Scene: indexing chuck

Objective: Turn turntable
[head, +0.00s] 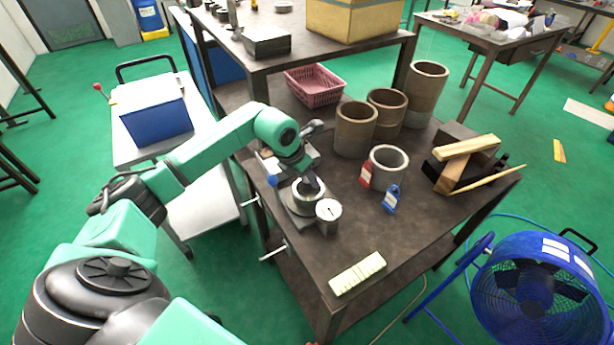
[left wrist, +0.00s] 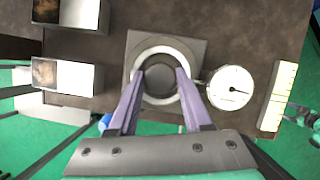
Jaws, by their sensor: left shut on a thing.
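The turntable (head: 294,206) sits on a square grey base near the left edge of the dark table. In the left wrist view the turntable (left wrist: 190,58) shows as a pale ring around a dark round hub. My left gripper (head: 311,184) reaches down over it from above. In the left wrist view the fingers of my left gripper (left wrist: 160,75) stand on either side of the hub, inside the pale ring, shut on it. The fingertips' exact contact is partly hidden.
A round dial (head: 328,210) stands close beside the turntable. A pale ruled block (head: 357,273) lies near the front edge. Brown cylinders (head: 355,130) stand behind. The table's front middle is clear.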

